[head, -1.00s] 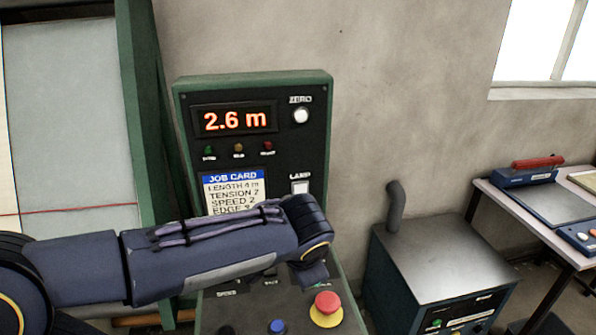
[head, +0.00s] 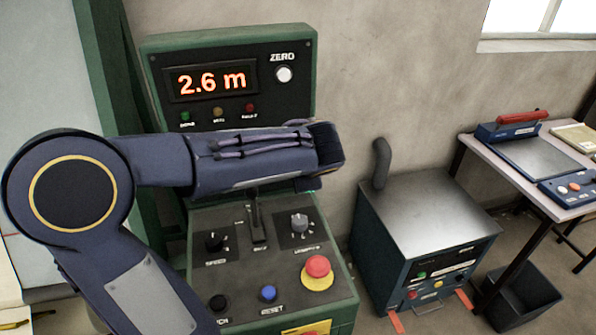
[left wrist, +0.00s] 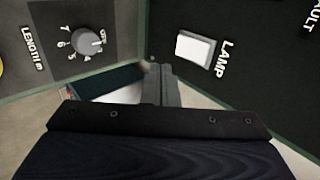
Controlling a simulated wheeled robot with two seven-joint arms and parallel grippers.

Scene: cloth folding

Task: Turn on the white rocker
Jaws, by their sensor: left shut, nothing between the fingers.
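The white rocker (left wrist: 194,50), labelled LAMP, is on the dark upright panel in the left wrist view. In the head view it is hidden behind my left arm. My right gripper is not in view.
The sloping console carries a lever (head: 257,222), knobs, a blue button (head: 268,293) and a red mushroom button (head: 317,267). A length knob (left wrist: 88,41) shows near my fingers. A blue metal box (head: 425,230) and a bench (head: 520,185) stand at right.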

